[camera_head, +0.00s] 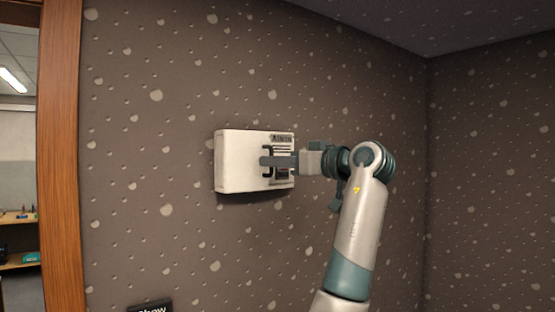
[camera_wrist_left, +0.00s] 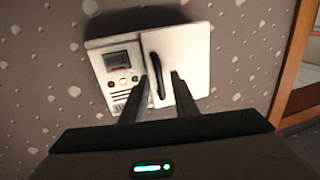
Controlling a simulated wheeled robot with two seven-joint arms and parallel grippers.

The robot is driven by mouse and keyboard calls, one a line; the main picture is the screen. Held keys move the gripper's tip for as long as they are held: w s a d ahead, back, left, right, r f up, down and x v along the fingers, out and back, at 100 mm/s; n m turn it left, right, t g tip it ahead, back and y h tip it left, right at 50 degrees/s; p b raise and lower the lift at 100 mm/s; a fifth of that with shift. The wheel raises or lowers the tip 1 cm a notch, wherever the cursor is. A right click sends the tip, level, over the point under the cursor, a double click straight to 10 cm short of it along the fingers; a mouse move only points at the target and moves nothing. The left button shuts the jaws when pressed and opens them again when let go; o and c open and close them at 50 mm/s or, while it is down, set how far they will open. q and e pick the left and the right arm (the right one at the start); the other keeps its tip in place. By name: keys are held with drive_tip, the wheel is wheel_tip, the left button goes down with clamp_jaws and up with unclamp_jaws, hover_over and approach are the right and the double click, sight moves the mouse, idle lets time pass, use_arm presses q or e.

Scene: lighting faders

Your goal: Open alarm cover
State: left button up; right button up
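The white alarm box (camera_head: 240,160) is fixed to the wall, with an "Alarm" label at its upper right. In the left wrist view, its plain white cover (camera_wrist_left: 190,50) has a dark curved handle (camera_wrist_left: 158,78). Beside the cover is a panel (camera_wrist_left: 121,68) with a small display and coloured buttons. My left gripper (camera_head: 266,160) is at the front of the box. Its two fingers (camera_wrist_left: 162,76) are apart, with the handle between them, closer to one finger. I cannot tell whether either finger touches it. The gripper partly hides the panel in the head view. My right gripper is not in view.
A wooden door frame (camera_head: 60,150) stands at the left, with a lit room beyond it. A dark sign (camera_head: 150,308) is cut off at the bottom edge. The speckled wall (camera_head: 160,90) around the box is otherwise clear, and meets another wall at the right.

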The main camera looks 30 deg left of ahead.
use_arm(q)
drive_tip(key=shift+c, duration=0.7)
clamp_jaws()
idle(0.6)
